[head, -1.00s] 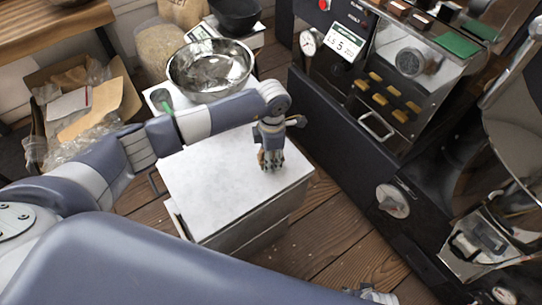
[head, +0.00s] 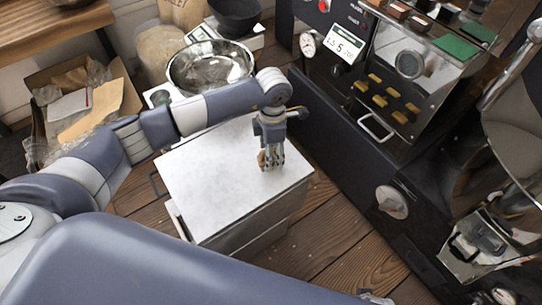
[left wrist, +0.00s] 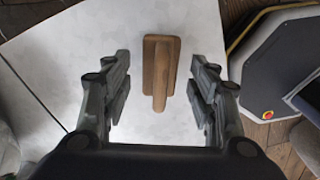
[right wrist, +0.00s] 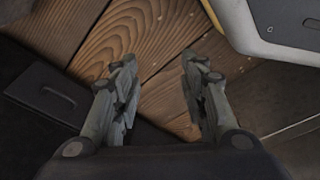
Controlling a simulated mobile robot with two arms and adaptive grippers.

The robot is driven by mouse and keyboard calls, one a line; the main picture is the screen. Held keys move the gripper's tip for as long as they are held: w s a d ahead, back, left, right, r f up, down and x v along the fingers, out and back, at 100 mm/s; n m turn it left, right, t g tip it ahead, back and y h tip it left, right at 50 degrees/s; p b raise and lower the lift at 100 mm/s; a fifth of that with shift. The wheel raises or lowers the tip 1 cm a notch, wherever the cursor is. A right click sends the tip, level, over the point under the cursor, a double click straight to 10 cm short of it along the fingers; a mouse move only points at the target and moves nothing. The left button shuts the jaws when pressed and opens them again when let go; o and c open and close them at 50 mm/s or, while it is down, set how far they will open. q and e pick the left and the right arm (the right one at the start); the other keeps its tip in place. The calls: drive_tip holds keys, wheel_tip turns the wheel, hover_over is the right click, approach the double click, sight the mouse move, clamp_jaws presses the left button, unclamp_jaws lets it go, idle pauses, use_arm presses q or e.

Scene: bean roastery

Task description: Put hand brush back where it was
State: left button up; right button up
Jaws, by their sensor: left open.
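The hand brush (left wrist: 160,68) is brown wood with a wide head and a narrower handle. In the left wrist view it lies on the white tabletop, its handle pointing towards my gripper. In the head view only a bit of its brown wood (head: 262,158) shows beside my fingers. My left gripper (head: 272,166) is over the right part of the white top; its open fingers (left wrist: 160,95) are on either side of the brush's line, with visible gaps to it. My right gripper (right wrist: 156,72) is open and empty over the wooden floor.
The white-topped cabinet (head: 205,190) is otherwise mostly bare. A steel bowl (head: 210,68) stands behind it. The dark roaster (head: 365,140) is close on the right. A cardboard box of packaging (head: 88,105) is at left.

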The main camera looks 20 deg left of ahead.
use_arm(q)
wheel_tip(320, 180, up, 8)
drive_tip(key=shift+r, duration=0.15)
use_arm(e)
drive_tip(key=shift+s+d+f, duration=0.1)
drive_tip(key=shift+s+f, duration=0.65)
drive_tip(key=shift+f, duration=0.15)
